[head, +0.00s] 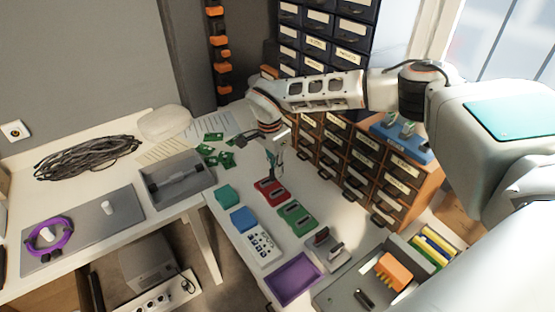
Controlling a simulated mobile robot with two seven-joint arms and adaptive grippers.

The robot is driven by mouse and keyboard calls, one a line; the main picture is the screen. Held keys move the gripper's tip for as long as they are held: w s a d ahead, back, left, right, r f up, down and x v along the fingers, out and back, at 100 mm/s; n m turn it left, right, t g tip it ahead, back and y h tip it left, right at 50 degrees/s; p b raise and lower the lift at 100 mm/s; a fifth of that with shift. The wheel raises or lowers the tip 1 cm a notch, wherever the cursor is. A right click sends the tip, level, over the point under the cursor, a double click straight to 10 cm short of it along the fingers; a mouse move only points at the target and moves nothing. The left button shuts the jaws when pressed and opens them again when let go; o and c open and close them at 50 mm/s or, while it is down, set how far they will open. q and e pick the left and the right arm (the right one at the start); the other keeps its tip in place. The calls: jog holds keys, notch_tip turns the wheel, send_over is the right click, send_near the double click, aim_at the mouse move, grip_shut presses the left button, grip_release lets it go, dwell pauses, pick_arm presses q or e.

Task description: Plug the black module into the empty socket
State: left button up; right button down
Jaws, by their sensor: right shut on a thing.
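My right gripper (274,156) points down above a red block (271,191). It is shut on a small dark thing, too small and too covered by the fingers to identify surely as the black module. The red block has dark markings on top that look like slots. A green block (297,218) with similar dark slots lies in front of it. I cannot tell which slot is the empty socket. A small black piece (363,298) also lies in the grey tray (335,287) at the bottom right. My left gripper is out of view.
A purple tray (293,279), a white panel with dark dots (262,246) and a blue block (242,219) lie nearby. Drawer cabinets (375,170) stand close behind and right. A grey tray (177,178), a cable coil (86,157) and green boards (226,159) lie left.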

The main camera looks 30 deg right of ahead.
jog(key=shift+w+d+f+m, duration=0.1)
jog(key=shift+d+f+m, duration=0.15)
jog(key=shift+m, duration=0.15)
jog(key=shift+w+f, duration=0.1)
jog(key=shift+f, duration=0.2)
jog(key=shift+f+b, duration=0.75)
jog(key=shift+b, duration=0.1)
jog(key=shift+f+b, duration=0.7)
jog(key=shift+f, duration=0.1)
jog(key=shift+f+b, duration=0.8)
jog(key=shift+f, duration=0.25)
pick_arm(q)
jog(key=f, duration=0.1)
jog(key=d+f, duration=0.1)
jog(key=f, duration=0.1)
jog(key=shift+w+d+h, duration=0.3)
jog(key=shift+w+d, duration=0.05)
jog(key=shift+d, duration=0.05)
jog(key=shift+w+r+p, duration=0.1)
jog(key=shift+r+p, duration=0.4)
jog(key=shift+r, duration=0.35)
